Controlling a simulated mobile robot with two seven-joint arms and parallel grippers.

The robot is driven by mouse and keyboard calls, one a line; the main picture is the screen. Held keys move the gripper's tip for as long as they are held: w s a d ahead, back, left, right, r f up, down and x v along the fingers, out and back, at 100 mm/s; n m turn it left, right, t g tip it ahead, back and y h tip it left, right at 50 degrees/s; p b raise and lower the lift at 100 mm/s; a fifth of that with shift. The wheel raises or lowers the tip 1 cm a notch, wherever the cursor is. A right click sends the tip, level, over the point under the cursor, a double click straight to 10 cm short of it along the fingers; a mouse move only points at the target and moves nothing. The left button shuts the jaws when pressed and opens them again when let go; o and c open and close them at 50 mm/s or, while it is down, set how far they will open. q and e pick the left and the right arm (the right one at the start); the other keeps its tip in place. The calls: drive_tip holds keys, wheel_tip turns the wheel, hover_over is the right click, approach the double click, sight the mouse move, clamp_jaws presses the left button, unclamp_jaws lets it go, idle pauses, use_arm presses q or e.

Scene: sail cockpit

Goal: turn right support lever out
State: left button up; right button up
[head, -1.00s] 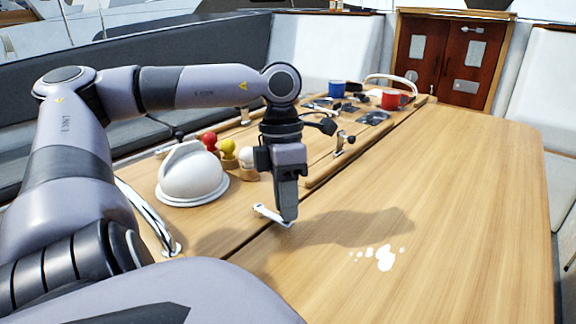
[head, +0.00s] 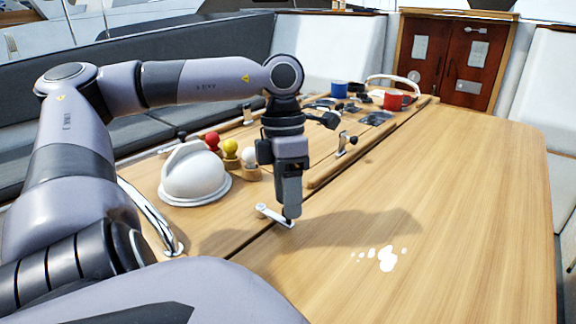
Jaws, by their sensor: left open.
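A small silver support lever (head: 270,214) lies at the seam between the two wooden table leaves. It points left and slightly away from me, with a round knob at its left end. My left gripper (head: 291,213) points down over the lever's right end. Its jaws are open, seen nearly edge-on, so the gap does not show. The fingertips hide part of that end, and I cannot tell whether they touch it. My right gripper is out of view.
A white dome with a handle (head: 195,178) and red, yellow and white knobbed pegs (head: 230,150) stand left of the gripper. Another lever (head: 346,143) is farther back. Blue (head: 338,89) and red mugs (head: 396,100) stand behind. The right leaf is clear except for a white spill (head: 387,258).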

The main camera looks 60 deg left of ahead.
use_arm(q)
wheel_tip(320, 180, up, 6)
drive_tip(key=a, duration=0.1)
drive_tip(key=shift+w, duration=0.15)
drive_tip(key=shift+f, duration=0.1)
idle(0.5)
